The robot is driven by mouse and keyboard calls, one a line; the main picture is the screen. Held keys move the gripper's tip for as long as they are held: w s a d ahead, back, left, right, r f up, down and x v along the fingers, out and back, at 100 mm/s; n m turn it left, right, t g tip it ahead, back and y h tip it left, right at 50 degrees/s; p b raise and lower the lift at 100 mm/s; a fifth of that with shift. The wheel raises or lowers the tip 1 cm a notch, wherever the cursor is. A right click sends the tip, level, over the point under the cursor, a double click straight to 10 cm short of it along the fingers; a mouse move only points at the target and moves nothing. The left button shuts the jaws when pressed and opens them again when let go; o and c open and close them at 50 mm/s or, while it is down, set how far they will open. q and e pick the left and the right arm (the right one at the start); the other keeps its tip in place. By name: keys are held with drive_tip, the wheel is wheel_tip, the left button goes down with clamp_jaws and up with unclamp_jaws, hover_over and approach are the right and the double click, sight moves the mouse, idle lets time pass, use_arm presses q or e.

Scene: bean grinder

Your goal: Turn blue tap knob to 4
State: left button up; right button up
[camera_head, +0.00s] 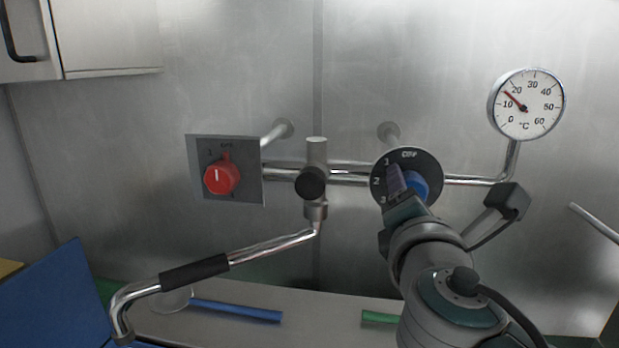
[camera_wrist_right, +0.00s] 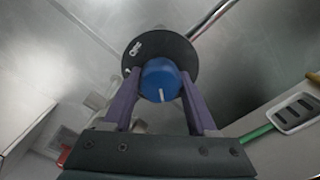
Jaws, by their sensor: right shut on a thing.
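The blue tap knob (camera_head: 416,187) sits on a round dark dial (camera_head: 409,154) marked OFF at the top, with 1, 2 and 3 down its left side. The 4 is hidden behind my right gripper. In the wrist view the blue knob (camera_wrist_right: 160,78) shows a white mark pointing down toward my gripper; the number it meets cannot be read. My right gripper (camera_head: 403,184) is shut on the knob, with a purple finger on either side of it in the wrist view (camera_wrist_right: 160,92). My left gripper is not in view.
A red knob (camera_head: 221,177) on a square plate is at left. A mixer pipe and swivel spout (camera_head: 265,247) with a black sleeve reach down left. A thermometer (camera_head: 527,104) stands upper right, its needle slightly above 10. Blue (camera_head: 238,311) and green (camera_head: 380,317) handles lie below.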

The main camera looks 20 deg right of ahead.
drive_tip(key=shift+n+p, duration=0.75)
drive_tip(key=shift+n, duration=1.45)
drive_tip(key=o, duration=1.4)
drive_tip(key=shift+c, duration=0.2)
drive_tip(key=b+v, duration=0.2)
drive_tip(key=v, duration=0.8)
drive_tip(key=shift+d, duration=0.1)
